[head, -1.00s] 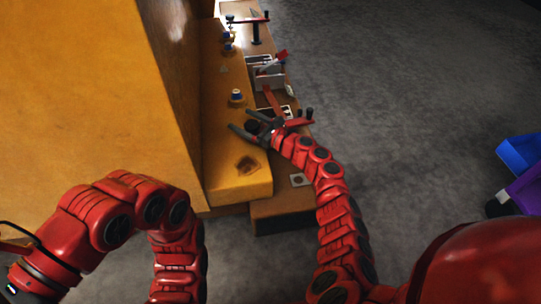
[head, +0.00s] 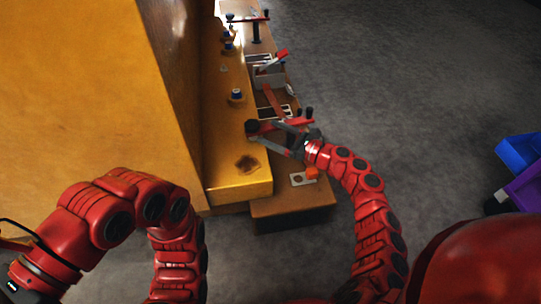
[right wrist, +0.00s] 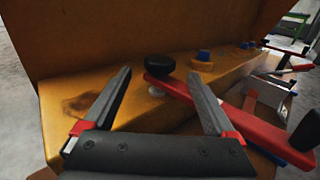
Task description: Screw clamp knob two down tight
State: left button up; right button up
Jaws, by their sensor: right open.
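A red clamp bar (right wrist: 225,118) reaches over the yellow casting's ledge and carries a round black knob (right wrist: 160,67) at its ledge end. The knob also shows in the head view (head: 252,127). A pale round foot (right wrist: 156,91) shows below the bar. My right gripper (right wrist: 158,74) is open. In the right wrist view its two grey fingers point toward the knob, which appears between their tips; I see no contact. In the head view the gripper (head: 262,131) comes in from the right beside the bar. No number marks the knob. My left gripper is out of view.
Several blue-topped studs (head: 236,95) stand along the yellow ledge (head: 225,165). A grey box (head: 268,78) with red-handled items and another clamp (head: 255,25) lie farther along the brown bench (head: 285,211). Blue and purple bins (head: 520,152) stand right. Open floor lies between.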

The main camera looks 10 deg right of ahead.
jog(key=v, duration=0.6)
jog(key=s+a+r+m+y+p, duration=0.5)
jog(key=s+r+m, duration=0.1)
jog(key=s+r, duration=0.2)
jog(key=s+a+r+m+y+p, duration=0.5)
jog(key=s+r+m, duration=0.2)
jog(key=s+r, duration=0.1)
jog(key=shift+s+a+r+p, duration=0.15)
jog(key=shift+s+r+p, duration=0.2)
jog(key=shift+s, duration=0.25)
